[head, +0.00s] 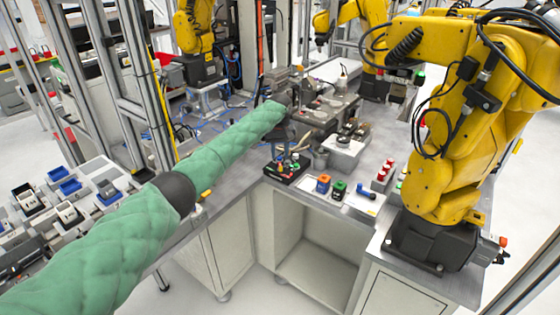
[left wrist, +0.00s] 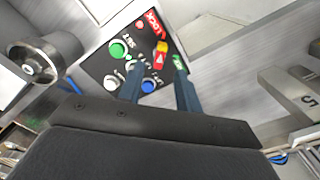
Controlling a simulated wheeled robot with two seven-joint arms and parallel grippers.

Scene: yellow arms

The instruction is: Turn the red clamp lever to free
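The black control panel (head: 284,171) stands on the bench corner in the head view. The left wrist view shows its face (left wrist: 103,68) with a red LOCK label, a green FREE label, and green, white and blue round buttons. The red clamp lever (left wrist: 159,60), with a yellow part, sits at the panel's edge near the labels. My left gripper (head: 282,152) hangs above the panel. In the left wrist view my left gripper (left wrist: 158,68) is open, its dark fingers apart with the lever between or just beyond their tips. I cannot tell whether they touch it. My right gripper is not visible.
A metal cylinder (left wrist: 35,62) is left of the panel in the left wrist view. A yellow robot arm (head: 445,160) stands at the right. A machine vise (head: 325,108) lies behind.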

